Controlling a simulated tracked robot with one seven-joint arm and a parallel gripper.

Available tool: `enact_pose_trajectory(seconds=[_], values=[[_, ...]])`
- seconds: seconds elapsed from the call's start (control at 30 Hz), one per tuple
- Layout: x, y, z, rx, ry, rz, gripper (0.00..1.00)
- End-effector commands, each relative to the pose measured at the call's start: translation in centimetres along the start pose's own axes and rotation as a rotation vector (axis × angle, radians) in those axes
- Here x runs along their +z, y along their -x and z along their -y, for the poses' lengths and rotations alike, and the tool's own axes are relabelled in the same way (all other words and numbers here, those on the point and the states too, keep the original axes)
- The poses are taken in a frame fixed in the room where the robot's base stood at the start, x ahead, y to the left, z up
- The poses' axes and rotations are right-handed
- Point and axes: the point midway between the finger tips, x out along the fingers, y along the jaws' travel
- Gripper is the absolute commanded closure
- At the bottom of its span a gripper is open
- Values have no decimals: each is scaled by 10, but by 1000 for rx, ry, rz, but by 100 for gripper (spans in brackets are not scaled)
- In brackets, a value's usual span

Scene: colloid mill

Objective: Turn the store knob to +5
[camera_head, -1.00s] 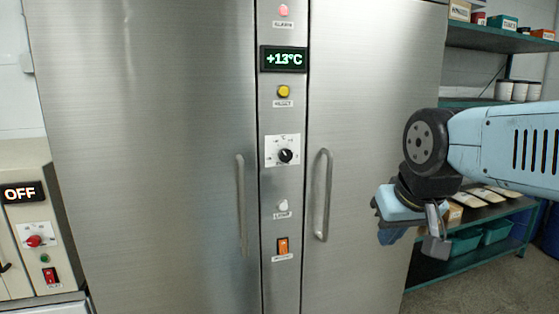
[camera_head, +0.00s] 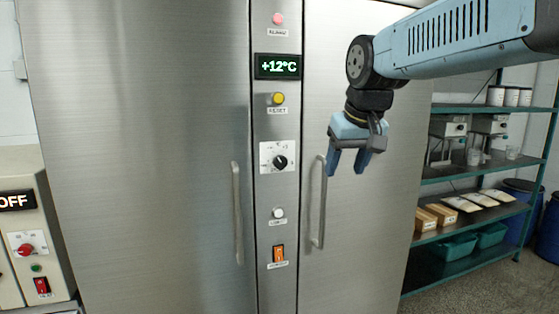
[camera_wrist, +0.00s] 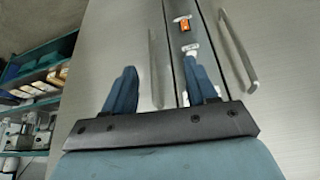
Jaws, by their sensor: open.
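The store knob (camera_head: 280,162) is a round black knob on a white scale plate (camera_head: 266,150), on the panel between two steel doors. In the wrist view my gripper's blue fingers (camera_wrist: 160,88) are spread, with the door and panel behind. The knob cannot be made out in the wrist view.
The right door handle (camera_head: 318,203) and left door handle (camera_head: 237,212) flank the panel. A yellow button (camera_head: 278,98), a white button (camera_head: 278,213) and an orange switch (camera_head: 278,253) share it. Shelves (camera_head: 470,215) stand at right, a control box (camera_head: 30,240) at left.

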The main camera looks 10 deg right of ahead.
Motion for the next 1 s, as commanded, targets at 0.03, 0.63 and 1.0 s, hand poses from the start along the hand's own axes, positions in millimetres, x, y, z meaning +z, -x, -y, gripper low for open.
enact_pose_trajectory(seconds=[0.03,0.63,1.0], values=[[-21,1,6,-6,13,6,38],[-190,-5,76,-48,108,55,31],[-195,-32,81,-50,113,60,31]])
